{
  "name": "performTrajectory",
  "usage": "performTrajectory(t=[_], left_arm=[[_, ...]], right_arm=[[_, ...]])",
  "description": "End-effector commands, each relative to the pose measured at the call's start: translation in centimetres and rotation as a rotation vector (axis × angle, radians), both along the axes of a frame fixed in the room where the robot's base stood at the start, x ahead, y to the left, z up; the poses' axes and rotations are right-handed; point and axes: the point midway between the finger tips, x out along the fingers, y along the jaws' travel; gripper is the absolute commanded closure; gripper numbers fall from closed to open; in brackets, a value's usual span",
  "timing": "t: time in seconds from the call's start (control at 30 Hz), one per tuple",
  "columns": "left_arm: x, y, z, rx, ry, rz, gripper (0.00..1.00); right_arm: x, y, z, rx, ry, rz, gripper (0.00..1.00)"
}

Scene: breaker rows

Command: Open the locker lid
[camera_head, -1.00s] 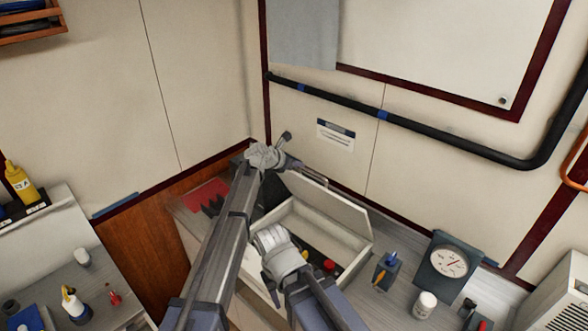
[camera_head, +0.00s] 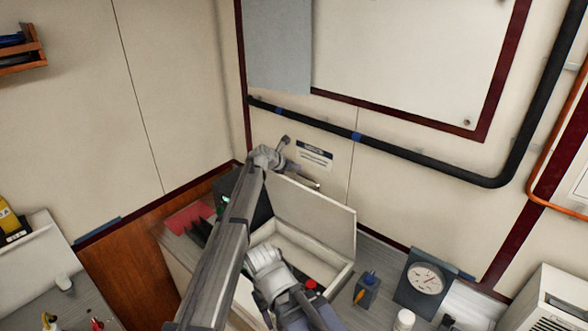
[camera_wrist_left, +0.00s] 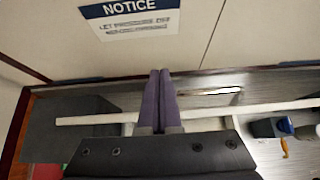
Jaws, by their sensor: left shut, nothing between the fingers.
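The locker is a pale open-topped box (camera_head: 338,281) on the grey bench, and its pale lid (camera_head: 315,218) stands raised at a steep angle along the back side. My left gripper (camera_head: 306,181) is at the lid's upper left edge, shut and empty, partly hidden behind the lid. In the left wrist view its two purple fingers (camera_wrist_left: 160,75) are together and extend across the lid's thin white edge (camera_wrist_left: 90,119); whether they touch it I cannot tell. My arm hides the locker's left part. My right gripper is not in view.
A gauge (camera_head: 426,280), a small blue-topped box (camera_head: 367,290) and a white jar (camera_head: 404,320) stand right of the locker. A red item (camera_head: 188,217) lies to its left. The wall with a notice (camera_head: 314,155) and black pipe (camera_head: 430,170) is close behind.

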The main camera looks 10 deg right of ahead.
Motion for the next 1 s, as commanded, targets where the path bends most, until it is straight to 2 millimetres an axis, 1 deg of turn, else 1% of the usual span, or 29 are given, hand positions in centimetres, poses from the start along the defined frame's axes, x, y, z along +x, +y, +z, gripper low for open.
performTrajectory(t=[0.33, 0.47, 0.57, 0.67, 0.73, 1.0], left_arm=[[-0.1, 0.1, 0.1, 0.000, 0.000, 0.000, 1.00], [-0.7, 0.8, 0.9, -0.001, 0.001, 0.001, 1.00], [-1.6, 1.9, 2.1, -0.001, 0.001, 0.001, 1.00], [-2.8, 3.5, 3.6, -0.001, 0.001, 0.002, 1.00], [-3.9, 4.8, 2.9, 0.000, 0.000, 0.003, 1.00], [-7.6, 9.5, 2.9, 0.000, 0.000, 0.002, 1.00]], right_arm=[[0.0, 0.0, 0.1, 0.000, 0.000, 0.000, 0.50], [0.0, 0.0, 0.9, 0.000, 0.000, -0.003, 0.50], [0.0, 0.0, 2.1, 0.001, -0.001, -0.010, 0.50], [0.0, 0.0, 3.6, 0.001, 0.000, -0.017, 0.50], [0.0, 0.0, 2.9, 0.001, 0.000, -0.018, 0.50], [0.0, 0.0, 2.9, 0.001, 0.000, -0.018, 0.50]])
